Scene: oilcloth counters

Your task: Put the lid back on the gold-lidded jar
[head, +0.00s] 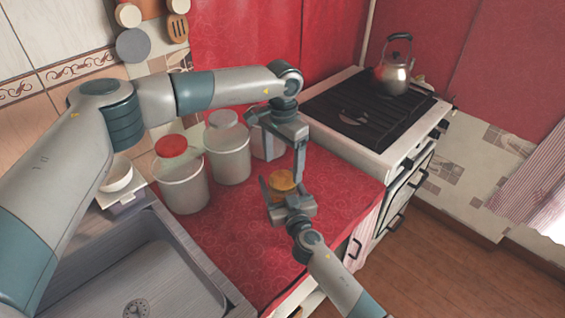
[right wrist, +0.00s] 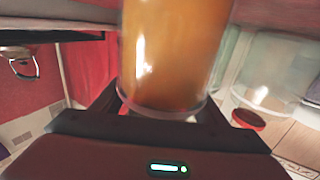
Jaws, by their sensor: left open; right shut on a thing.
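My right gripper (head: 284,187) is shut on a small amber-gold jar (head: 281,180) over the front right of the red counter. In the right wrist view the amber jar (right wrist: 170,55) fills the middle, with a clear rim at its lower end. I cannot make out a separate gold lid in either view. My left gripper (head: 282,153) is open and empty, just above and behind the amber jar. One left finger reaches down close to the jar; I cannot tell whether they touch.
A red-lidded jar (head: 181,185) and a grey-lidded jar (head: 229,158) stand on the red counter (head: 232,225). A pale container (head: 259,146) is partly hidden behind my left gripper. The sink (head: 150,285) is front left; the stove (head: 360,115) with a kettle (head: 395,73) is right.

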